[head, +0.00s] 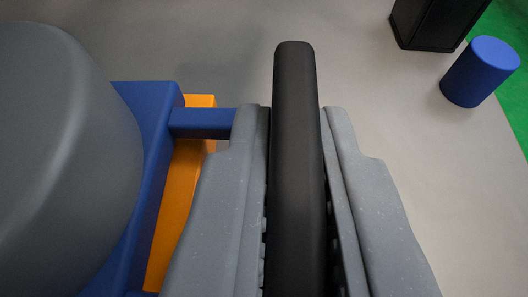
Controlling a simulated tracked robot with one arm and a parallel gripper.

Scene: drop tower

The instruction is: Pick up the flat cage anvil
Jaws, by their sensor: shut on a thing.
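My gripper (296,135) reaches up from the bottom of the head view, with one grey finger on each side of a long, narrow black piece with a rounded end. I take this black piece to be the flat cage anvil (295,75), seen edge-on. The fingers are shut on it, and its far end sticks out past the fingertips.
A large grey rounded body (65,150) fills the left side, beside a blue block (150,105) and an orange bar (180,185) close to my left finger. A blue cylinder (480,72) and a black box (432,22) stand at upper right. Grey floor (370,90) lies clear ahead.

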